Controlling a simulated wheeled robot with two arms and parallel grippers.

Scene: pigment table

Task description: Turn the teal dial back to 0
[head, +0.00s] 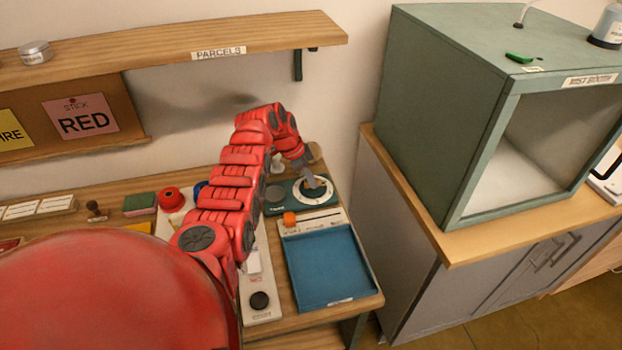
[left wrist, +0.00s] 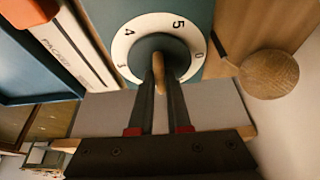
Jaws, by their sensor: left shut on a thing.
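The teal dial has a white number ring (head: 327,190) and sits on a dark teal housing (head: 285,192) at the back of the table. In the left wrist view the number ring (left wrist: 128,47) shows 3, 4, 5 and 0 around a dark teal hub (left wrist: 172,47). A wooden grip bar (left wrist: 158,72) crosses the hub, roughly along the fingers. My left gripper (head: 312,184) reaches down onto the dial. In the left wrist view its fingers (left wrist: 161,88) are shut on the grip bar. Which number the bar indicates I cannot tell. My right gripper is not in view.
A blue tray (head: 325,268) and a slotted strip with an orange knob (head: 290,219) lie in front of the dial. A round wooden piece (left wrist: 269,74) is beside it. The green mist booth (head: 450,120) stands right. The parcels shelf (head: 150,48) overhangs the back left.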

